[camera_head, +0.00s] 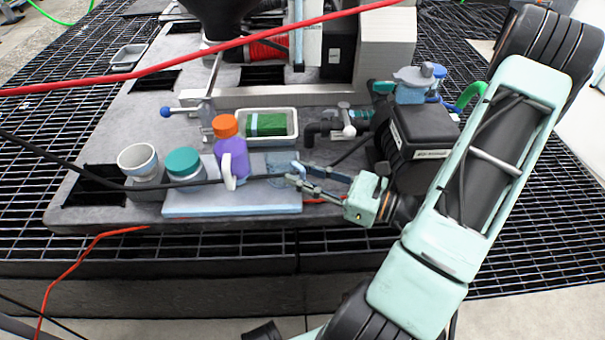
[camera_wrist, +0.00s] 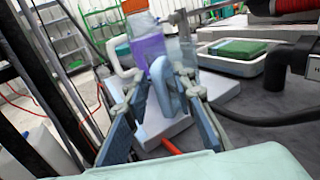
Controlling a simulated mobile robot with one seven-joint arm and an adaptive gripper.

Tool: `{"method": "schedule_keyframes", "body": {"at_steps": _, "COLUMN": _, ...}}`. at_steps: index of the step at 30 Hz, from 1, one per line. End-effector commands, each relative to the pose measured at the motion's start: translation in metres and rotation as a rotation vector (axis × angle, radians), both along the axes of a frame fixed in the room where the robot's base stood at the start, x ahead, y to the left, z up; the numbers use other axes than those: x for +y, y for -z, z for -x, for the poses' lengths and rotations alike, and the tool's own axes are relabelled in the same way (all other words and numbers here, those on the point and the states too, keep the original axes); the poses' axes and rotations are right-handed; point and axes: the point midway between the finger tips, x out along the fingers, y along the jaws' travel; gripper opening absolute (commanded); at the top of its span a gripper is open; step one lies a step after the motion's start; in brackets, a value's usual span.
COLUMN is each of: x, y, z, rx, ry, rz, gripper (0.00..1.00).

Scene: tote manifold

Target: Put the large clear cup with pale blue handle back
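The large clear cup (camera_head: 283,166) stands on the right part of a pale blue-grey board (camera_head: 236,204) and is hard to see against it. In the wrist view its pale blue handle (camera_wrist: 167,88) faces me, with the see-through cup body (camera_wrist: 184,54) behind it. My gripper (camera_head: 291,174) reaches in from the right at the cup. In the wrist view my gripper (camera_wrist: 160,84) has its fingers apart, one on each side of the handle. A gap shows left of the handle; contact on the right is unclear.
Left of the cup stand a purple bottle (camera_head: 232,157) with orange cap and white handle, a teal-lidded jar (camera_head: 184,166) and a white cup (camera_head: 138,161). Behind are a white tray (camera_head: 294,127) with a green block and a dark pipe (camera_head: 318,130). A black cable crosses the board.

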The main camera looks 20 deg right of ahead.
Motion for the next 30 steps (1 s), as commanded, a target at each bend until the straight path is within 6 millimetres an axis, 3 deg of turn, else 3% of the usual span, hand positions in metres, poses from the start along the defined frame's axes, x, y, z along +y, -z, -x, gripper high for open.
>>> {"method": "schedule_keyframes", "body": {"at_steps": 8, "x": -0.003, "y": -0.002, "z": 0.002, "rx": 0.0, "ry": 0.002, "rz": 0.0, "gripper": 0.23}}
{"method": "schedule_keyframes", "body": {"at_steps": 21, "x": -0.061, "y": -0.002, "z": 0.063, "rx": 0.001, "ry": 0.004, "rz": 0.001, "gripper": 0.23}}
{"method": "schedule_keyframes", "body": {"at_steps": 30, "x": -0.082, "y": -0.001, "z": 0.087, "rx": 0.001, "ry": 0.001, "rz": 0.0, "gripper": 0.23}}
